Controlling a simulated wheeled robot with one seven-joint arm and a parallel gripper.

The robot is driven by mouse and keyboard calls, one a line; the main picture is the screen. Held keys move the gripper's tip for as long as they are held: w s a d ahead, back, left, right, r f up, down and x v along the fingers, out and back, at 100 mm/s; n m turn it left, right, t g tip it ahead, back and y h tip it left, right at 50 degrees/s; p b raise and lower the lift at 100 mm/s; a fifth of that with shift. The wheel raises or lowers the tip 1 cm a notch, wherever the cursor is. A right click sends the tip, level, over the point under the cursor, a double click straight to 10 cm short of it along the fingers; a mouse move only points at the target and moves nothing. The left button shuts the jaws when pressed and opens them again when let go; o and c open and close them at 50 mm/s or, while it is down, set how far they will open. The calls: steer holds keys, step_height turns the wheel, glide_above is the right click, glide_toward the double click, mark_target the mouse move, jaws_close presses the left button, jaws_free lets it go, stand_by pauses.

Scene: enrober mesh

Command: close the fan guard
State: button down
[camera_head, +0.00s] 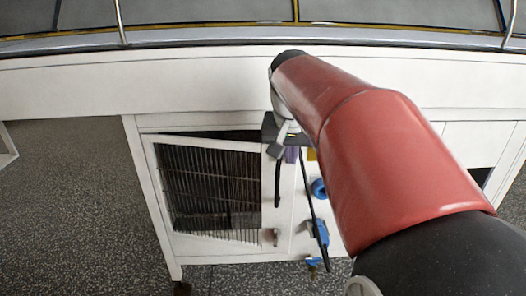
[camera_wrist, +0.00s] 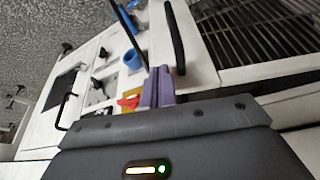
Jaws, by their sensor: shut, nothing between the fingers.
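The fan guard (camera_head: 153,190) is a white-framed door with a dark wire grille, at the left of the cabinet front in the head view. It stands ajar; a dark gap shows above its top edge. Its black upright bar handle (camera_head: 277,184) is on the right part of its frame. The handle (camera_wrist: 175,40) and part of the grille (camera_wrist: 265,30) also show in the wrist view. My gripper (camera_head: 291,154), with purple fingers, is shut and empty beside the handle's upper end, to its right. The fingers (camera_wrist: 160,74) also show in the wrist view, close to the handle.
Right of the guard is a white panel with blue knobs (camera_head: 319,188), a yellow part (camera_head: 312,155) and a thin black rod (camera_head: 314,210). A white beam (camera_head: 150,85) and conveyor run above. Speckled floor (camera_head: 65,190) is clear at the left.

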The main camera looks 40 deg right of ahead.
steer(key=shift+w+d, duration=0.2)
steer(key=w+d+p, duration=0.2)
steer(key=w+d, duration=0.1)
steer(key=shift+w+d, duration=0.35)
stand_by(0.4)
